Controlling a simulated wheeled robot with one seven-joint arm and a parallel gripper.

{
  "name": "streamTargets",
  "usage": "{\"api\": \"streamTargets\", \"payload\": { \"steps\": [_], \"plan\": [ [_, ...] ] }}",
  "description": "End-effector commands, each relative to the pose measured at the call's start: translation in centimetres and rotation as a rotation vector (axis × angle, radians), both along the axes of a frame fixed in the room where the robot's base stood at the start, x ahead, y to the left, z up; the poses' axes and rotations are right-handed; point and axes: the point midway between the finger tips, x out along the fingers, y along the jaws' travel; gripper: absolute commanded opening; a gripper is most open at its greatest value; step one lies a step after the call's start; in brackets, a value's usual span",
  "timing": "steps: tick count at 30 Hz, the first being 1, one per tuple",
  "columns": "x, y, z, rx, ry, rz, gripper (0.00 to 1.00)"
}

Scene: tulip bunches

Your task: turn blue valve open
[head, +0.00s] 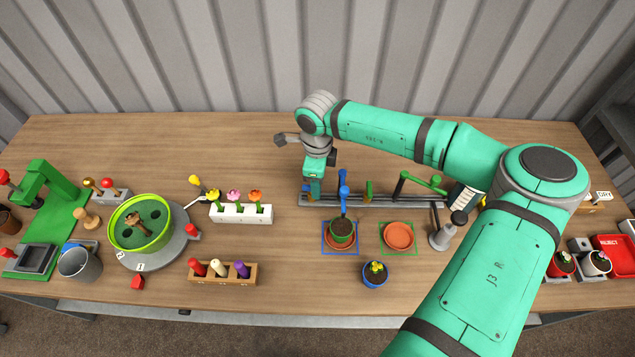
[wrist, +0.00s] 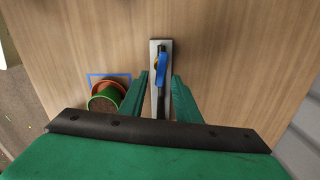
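The blue valve's handle (wrist: 160,68) shows in the wrist view near the end of a grey rail. In the head view, a blue part (head: 306,188) at the rail's left end is partly hidden by my gripper (head: 313,188). My gripper points down over it. In the wrist view, my gripper (wrist: 164,82) has its two green fingers apart, one on each side of the rail, with the blue handle between or just beyond the tips. Contact cannot be told. A blue upright (head: 343,190) stands to the right on the rail, behind a green pot (head: 342,231).
The grey rail (head: 335,201) also carries green parts (head: 404,182). A white flower rack (head: 240,213) is to the left. My arm spans the right side.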

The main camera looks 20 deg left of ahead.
Motion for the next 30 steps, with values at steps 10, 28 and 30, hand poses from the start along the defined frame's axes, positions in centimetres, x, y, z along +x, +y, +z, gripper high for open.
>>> {"api": "streamTargets", "payload": {
  "steps": [10, 28, 30],
  "plan": [
    [0.1, -0.1, 3.4, -0.001, -0.003, -0.001, 0.3],
    [0.0, 0.0, 10.8, 0.0, -0.001, 0.0, 0.3],
    [0.0, 0.0, 10.9, 0.0, -0.001, 0.0, 0.3]
  ]
}}
